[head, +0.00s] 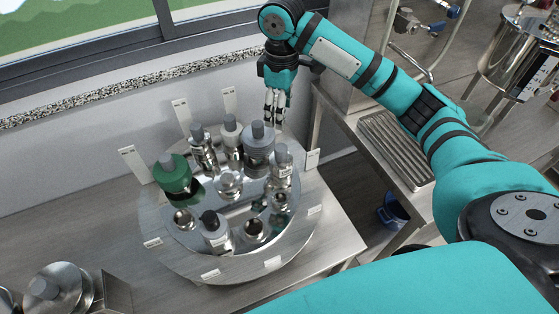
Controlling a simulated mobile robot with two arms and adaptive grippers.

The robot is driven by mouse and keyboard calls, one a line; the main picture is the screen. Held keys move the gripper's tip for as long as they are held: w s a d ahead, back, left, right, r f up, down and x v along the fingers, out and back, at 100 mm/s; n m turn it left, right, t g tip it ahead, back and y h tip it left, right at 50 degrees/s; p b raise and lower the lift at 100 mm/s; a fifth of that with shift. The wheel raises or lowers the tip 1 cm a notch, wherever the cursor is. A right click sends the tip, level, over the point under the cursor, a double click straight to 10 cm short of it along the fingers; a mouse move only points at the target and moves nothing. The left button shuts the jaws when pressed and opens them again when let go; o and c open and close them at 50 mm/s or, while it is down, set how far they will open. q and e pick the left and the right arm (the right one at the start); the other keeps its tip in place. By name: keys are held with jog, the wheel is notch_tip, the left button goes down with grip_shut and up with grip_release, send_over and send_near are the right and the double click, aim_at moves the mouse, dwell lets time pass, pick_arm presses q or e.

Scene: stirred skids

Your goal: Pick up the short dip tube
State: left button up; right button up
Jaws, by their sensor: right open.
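My right gripper (274,118) points down over the back right of a round metal turntable (165,255). Its fingers look close together in this view, and I see nothing held between them. Just left of and below the fingers stands a grey-capped container (258,148); I cannot tell whether they touch. Several more capped vessels stand on the turntable, among them a green one (173,174), a dark-capped one (215,232) and a slim metal one (204,150). I cannot tell which thing, if any, is the short dip tube. My left gripper is not in view.
Upright white label cards (134,163) ring the turntable's edge. The wall and window sill (120,90) rise close behind. A ribbed metal tray (395,150) lies on the right bench. A blue object (392,213) is lower right. A metal vessel (58,288) stands front left.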

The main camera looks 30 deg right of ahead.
jog(key=p, duration=0.1)
send_over(281, 148)
jog(key=f, duration=0.4)
jog(key=w+f, duration=0.1)
jog(key=f, duration=0.1)
jog(key=shift+d, duration=0.25)
notch_tip(281, 148, down, 3)
jog(key=shift+s+f+p, duration=0.1)
jog(key=shift+p, duration=0.25)
jog(key=shift+s+a+f, duration=0.1)
jog(key=shift+f, duration=0.25)
jog(key=f, duration=0.1)
jog(key=f+p, duration=0.1)
jog(key=f, duration=0.1)
jog(key=shift+s+a+f+p, duration=0.1)
jog(key=shift+s+f+p, duration=0.15)
jog(key=shift+p, duration=0.1)
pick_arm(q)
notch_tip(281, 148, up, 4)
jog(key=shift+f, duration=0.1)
pick_arm(e)
jog(key=shift+f, duration=0.4)
jog(key=shift+c, duration=0.4)
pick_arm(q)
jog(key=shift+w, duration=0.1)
pick_arm(e)
grip_shut()
jog(key=shift+w, duration=0.1)
